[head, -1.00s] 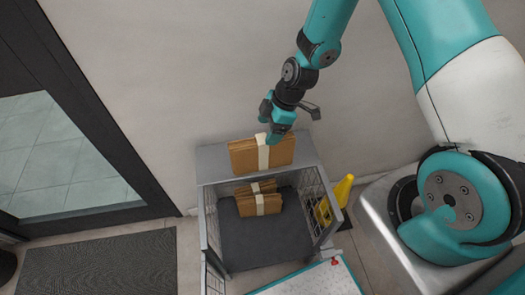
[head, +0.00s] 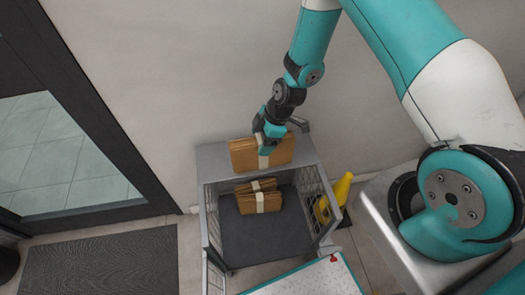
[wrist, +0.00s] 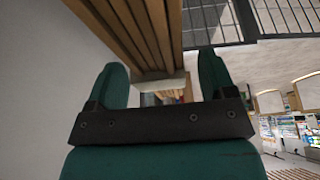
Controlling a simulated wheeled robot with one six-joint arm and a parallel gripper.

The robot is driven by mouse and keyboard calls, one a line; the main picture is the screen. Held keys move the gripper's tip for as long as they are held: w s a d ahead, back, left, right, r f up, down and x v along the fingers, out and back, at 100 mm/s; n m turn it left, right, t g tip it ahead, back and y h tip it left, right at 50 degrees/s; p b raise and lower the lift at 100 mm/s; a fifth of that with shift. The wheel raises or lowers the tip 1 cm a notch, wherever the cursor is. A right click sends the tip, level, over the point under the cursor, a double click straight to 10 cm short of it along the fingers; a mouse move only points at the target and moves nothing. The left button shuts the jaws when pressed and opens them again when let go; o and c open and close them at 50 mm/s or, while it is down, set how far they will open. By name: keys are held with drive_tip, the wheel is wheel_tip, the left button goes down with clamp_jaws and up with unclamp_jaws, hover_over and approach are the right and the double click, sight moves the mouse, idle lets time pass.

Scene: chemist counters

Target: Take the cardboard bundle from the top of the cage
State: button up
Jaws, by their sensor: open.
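The cardboard bundle (head: 245,155) is a stack of brown sheets with a pale band around its middle. It stands on edge on the grey top (head: 212,160) of the cage (head: 205,215). My gripper (head: 265,147) is at the bundle's upper edge, over the band, and hides part of it. In the wrist view the open fingers (wrist: 170,82) stand on either side of the banded part of the bundle (wrist: 125,25), with gaps showing beside it. I cannot tell whether either finger touches it.
More banded cardboard (head: 262,203) lies inside the cage on its dark floor. A yellow cone-like object (head: 342,188) stands right of the cage. A plain wall is behind, a glazed door (head: 60,150) and dark mat (head: 100,262) at left.

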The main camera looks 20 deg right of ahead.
drive_tip(key=shift+f, duration=0.2)
idle(0.3)
clamp_jaws()
drive_tip(key=shift+r, duration=0.1)
